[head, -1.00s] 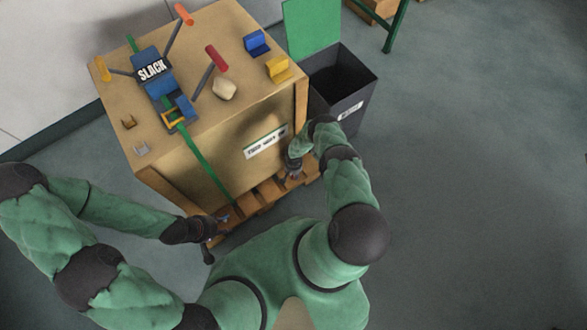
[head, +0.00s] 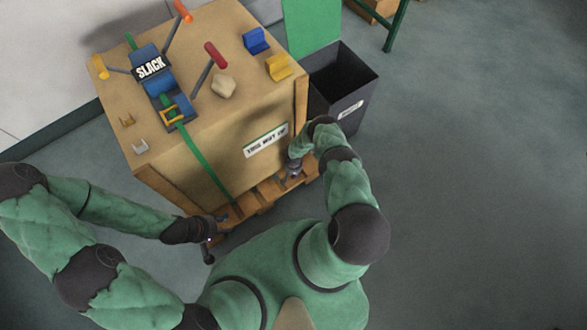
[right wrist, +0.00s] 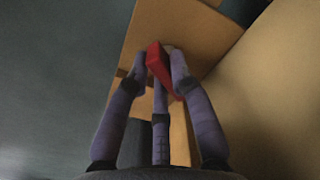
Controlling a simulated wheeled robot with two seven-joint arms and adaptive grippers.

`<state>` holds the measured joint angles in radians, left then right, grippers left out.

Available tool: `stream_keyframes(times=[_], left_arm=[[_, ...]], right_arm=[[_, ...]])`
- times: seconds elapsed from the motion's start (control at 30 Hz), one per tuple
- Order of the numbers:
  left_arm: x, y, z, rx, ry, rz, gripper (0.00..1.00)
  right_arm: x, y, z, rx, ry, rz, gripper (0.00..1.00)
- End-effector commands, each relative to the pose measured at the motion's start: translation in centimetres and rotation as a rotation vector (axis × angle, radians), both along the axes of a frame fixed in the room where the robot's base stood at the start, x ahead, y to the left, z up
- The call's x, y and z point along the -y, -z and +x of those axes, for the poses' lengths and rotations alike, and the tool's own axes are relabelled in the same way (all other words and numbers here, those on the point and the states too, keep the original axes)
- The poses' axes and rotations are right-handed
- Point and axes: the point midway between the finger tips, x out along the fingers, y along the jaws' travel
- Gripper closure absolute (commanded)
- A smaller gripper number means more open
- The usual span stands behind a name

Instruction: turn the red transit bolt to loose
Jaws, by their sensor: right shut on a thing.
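The red transit bolt (right wrist: 160,68) shows in the right wrist view as a red block-like piece low beside the crate. My right gripper (right wrist: 160,75) is shut on it, with fingers on both sides. In the head view my right gripper (head: 293,170) is at the lower right of the crate's front, near the wooden base; the bolt is hidden there. My left gripper (head: 214,238) is empty, its fingers spread apart, near the crate's lower front left edge.
The wooden crate (head: 180,165) carries a blue ratchet marked SLACK (head: 151,67) on a green strap (head: 205,165), plus colored handles and blocks. A dark bin (head: 345,85) stands right of the crate. Floor at the right is clear.

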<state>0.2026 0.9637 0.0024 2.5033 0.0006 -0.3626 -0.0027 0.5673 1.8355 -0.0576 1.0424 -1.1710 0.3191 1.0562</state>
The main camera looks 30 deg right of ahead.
Motion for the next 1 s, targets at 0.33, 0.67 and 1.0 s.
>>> stream_keyframes(times=[0.33,0.67,1.0], left_arm=[[0.0,0.02,-0.01,0.0,0.0,0.0,0.6],[0.0,0.09,0.0,0.0,0.0,0.0,0.6],[0.01,0.1,-0.01,0.0,0.0,0.0,0.6]], right_arm=[[0.17,0.04,0.0,0.0,-0.145,0.0,1.0],[0.4,0.09,0.03,0.0,-0.442,0.0,1.0],[0.66,0.11,0.21,0.001,-0.765,0.001,1.0]])
